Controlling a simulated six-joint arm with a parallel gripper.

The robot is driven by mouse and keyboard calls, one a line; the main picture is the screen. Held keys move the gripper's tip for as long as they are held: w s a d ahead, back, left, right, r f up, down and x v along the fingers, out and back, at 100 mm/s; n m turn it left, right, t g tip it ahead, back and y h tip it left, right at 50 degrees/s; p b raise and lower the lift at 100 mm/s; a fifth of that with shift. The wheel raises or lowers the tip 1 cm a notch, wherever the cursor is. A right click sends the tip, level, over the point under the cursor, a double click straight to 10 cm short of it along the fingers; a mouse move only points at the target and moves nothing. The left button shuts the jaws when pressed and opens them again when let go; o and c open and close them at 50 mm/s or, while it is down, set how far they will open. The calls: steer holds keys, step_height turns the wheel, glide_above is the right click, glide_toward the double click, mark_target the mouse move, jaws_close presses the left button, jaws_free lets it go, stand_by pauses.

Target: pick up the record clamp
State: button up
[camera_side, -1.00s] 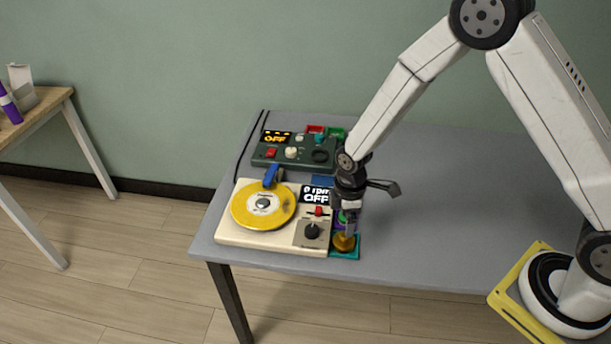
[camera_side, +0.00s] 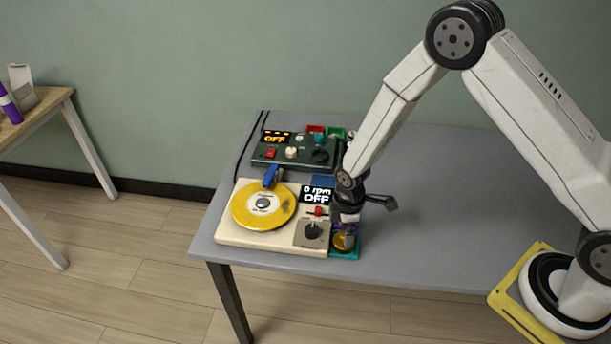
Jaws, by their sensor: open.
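A round, gold-coloured piece that looks like the record clamp (camera_side: 341,243) sits on a teal mat (camera_side: 352,254) at the table's front edge, just right of the turntable. My gripper (camera_side: 344,237) points down right over it, with its fingertips at or around its top. The jaws are open. The gripper hides part of the clamp, and I cannot tell whether the fingers touch it.
The cream turntable (camera_side: 232,236) with a yellow record (camera_side: 247,213) and blue tonearm (camera_side: 271,176) stands close at left. A dark green control box (camera_side: 268,153) and red and green bins (camera_side: 316,129) stand behind. The grey table (camera_side: 440,190) is clear at right.

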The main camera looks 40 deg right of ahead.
mark_target(344, 234)
steer(key=shift+f, duration=1.65)
steer(key=c, duration=1.3)
steer(key=shift+o, duration=0.2)
steer(key=shift+r, duration=0.15)
steer(key=shift+r, duration=1.05)
steer(key=s+d+r, duration=0.2)
steer(key=s+r, duration=0.8)
steer(key=s, duration=0.4)
steer(key=shift+r, duration=0.35)
steer(key=shift+w+a, duration=0.1)
steer(key=shift+w, duration=0.05)
